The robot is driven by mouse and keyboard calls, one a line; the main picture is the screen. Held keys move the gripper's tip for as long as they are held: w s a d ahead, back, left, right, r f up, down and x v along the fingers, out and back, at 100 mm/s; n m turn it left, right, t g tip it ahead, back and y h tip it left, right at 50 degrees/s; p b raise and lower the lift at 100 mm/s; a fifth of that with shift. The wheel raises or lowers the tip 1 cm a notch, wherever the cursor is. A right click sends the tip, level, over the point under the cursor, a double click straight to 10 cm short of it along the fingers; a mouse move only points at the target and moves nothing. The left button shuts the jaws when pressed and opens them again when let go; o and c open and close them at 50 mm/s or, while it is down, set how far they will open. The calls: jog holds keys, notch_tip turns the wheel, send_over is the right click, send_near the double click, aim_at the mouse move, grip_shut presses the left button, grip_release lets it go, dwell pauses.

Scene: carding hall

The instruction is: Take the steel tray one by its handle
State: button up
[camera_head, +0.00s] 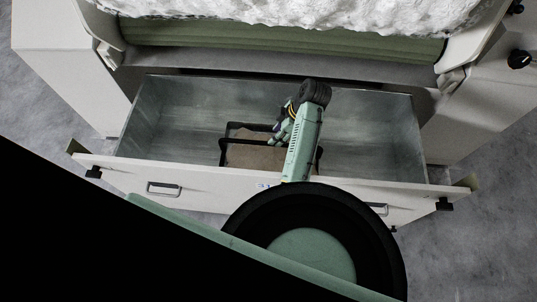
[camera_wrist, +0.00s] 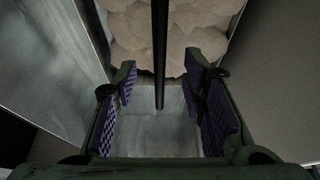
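A dark-framed tray (camera_head: 222,155) with brown contents sits in the open steel-lined drawer. A thin black bar (camera_head: 250,141), which looks like its handle, crosses above the contents. My gripper (camera_head: 283,131) reaches down into the drawer at this bar; the arm hides the tray's right part. In the wrist view my gripper (camera_wrist: 160,68) is open, with purple pads on both sides. The black bar (camera_wrist: 160,40) runs lengthwise between the fingers, with a visible gap on each side. Beige rounded lumps (camera_wrist: 185,30) lie beyond the fingertips.
The drawer's pale front (camera_head: 225,184) has metal pulls and black corner fittings. Its steel floor (camera_head: 370,140) is bare left and right of the tray. Above it is the machine with white fibre (camera_head: 300,10) over a green roller (camera_head: 270,38). Grey floor lies around.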

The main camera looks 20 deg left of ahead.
jog(key=x, duration=0.2)
jog(key=p+x, duration=0.1)
jog(key=x, duration=0.2)
jog(key=p+x, duration=0.1)
jog(key=x, duration=0.2)
jog(key=shift+d+f, duration=0.2)
jog(key=shift+d, duration=0.1)
jog(key=shift+w, duration=0.1)
grip_shut()
jog(key=shift+r, duration=0.1)
dwell(0.5)
